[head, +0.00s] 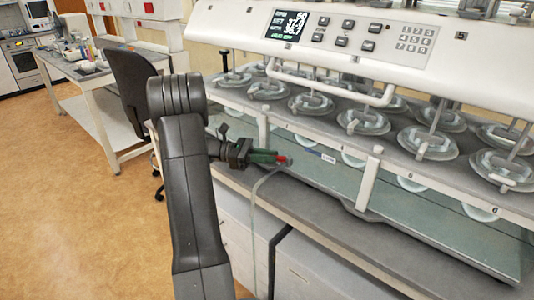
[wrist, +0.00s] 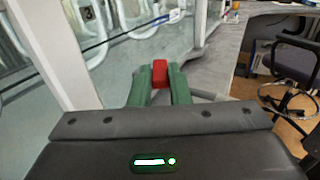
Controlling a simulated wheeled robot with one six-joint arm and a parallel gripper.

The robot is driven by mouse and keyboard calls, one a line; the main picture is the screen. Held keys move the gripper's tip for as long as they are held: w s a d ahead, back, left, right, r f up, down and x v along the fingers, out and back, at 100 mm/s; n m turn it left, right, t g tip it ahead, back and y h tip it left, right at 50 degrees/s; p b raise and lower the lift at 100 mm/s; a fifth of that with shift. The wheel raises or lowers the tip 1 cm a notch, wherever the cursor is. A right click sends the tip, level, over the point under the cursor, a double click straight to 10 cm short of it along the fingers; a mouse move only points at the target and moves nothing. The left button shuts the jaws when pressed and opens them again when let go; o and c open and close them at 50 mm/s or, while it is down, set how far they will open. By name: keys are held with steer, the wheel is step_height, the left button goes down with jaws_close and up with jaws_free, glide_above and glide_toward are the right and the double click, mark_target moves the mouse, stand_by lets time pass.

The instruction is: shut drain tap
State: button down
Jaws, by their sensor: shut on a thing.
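The red handle of the drain tap (wrist: 160,73) sits between my gripper's green fingers in the wrist view. In the head view the red tap handle (head: 282,160) shows at the tips of my gripper (head: 268,157), at the front left of the dissolution machine. My gripper (wrist: 160,85) is shut on the red handle, with a finger on each side. A pale drain hose (head: 254,205) hangs below the tap over the bench's front edge. The tap's body is mostly hidden by the fingers, and I cannot tell the handle's exact angle.
The dissolution machine (head: 400,45) with several vessels stands above a glassy water bath (head: 335,185). A white post (head: 369,180) rises at the bath's front, right of my gripper. A dark chair (head: 133,82) and a side bench (head: 85,70) are at the left. The floor (head: 70,210) there is clear.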

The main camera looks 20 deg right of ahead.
steer(key=shift+w+d+m+g+y+p, duration=0.1)
steer(key=shift+w+m+g+y+p, duration=0.1)
steer(key=shift+m+g+y, duration=0.2)
steer(key=shift+w+m+g+y+p, duration=0.1)
steer(key=shift+m+g+y+p, duration=0.15)
steer(key=shift+g, duration=0.25)
steer(key=c, duration=1.4)
jaws_free()
steer(key=shift+o, duration=0.2)
steer(key=shift+w+a, duration=0.25)
steer(key=shift+a, duration=0.1)
steer(key=p+v, duration=0.6)
steer(key=p, duration=0.1)
steer(key=shift+w, duration=0.2)
